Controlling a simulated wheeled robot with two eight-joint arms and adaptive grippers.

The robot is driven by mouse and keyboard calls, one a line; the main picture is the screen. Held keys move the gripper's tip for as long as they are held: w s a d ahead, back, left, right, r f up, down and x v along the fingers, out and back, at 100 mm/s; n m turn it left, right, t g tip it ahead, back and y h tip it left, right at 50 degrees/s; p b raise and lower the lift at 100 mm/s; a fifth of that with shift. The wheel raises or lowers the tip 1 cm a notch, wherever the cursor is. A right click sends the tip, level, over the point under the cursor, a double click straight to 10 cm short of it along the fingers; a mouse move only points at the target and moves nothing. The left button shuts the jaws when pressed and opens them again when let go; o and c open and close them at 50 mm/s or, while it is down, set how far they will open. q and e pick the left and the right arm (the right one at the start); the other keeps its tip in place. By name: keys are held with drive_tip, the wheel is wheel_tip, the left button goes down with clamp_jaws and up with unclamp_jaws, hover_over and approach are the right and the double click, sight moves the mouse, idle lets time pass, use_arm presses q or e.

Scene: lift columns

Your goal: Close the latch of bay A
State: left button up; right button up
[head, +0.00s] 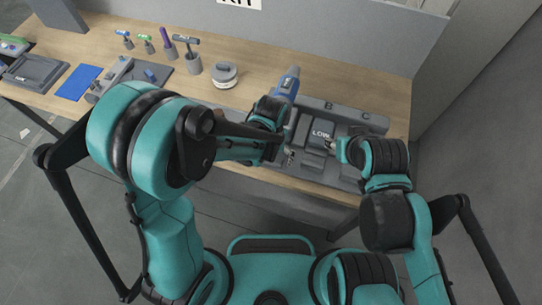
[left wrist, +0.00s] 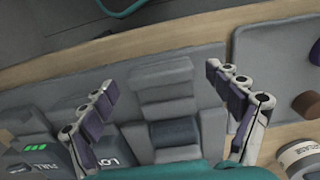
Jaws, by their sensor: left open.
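A grey fixture (head: 345,112) on the bench has letters B and C on its back rail; the A label is hidden behind my left arm. In the left wrist view, grey stepped parts (left wrist: 167,78) with a dark blue-grey block (left wrist: 175,133) lie between my fingers, beside the LOW block (left wrist: 115,160). This looks like bay A; I cannot tell which part is its latch or how it stands. My left gripper (left wrist: 167,105) is open above these parts, fingers spread either side, apparently holding nothing. My right gripper (head: 343,151) is beside the LOW block, its jaw state unclear.
A blue-and-grey tool (head: 287,82) stands behind the fixture's left end. A white round container (head: 224,75) and several upright tools stand further left. A FULL block with green bars (left wrist: 38,158) is beside the LOW block. The bench's back right is clear.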

use_arm(q)
drive_tip(key=c, duration=1.7)
drive_tip(key=shift+w+d+b, duration=0.15)
drive_tip(key=shift+w+d, duration=0.1)
drive_tip(key=shift+w, duration=0.4)
drive_tip(key=shift+w+d+b, duration=0.15)
drive_tip(key=shift+w+d, duration=0.05)
drive_tip(key=shift+w, duration=0.45)
drive_tip(key=o, duration=1.6)
drive_tip(key=shift+c, duration=0.2)
drive_tip(key=shift+o, duration=0.7)
drive_tip(key=shift+w, duration=0.1)
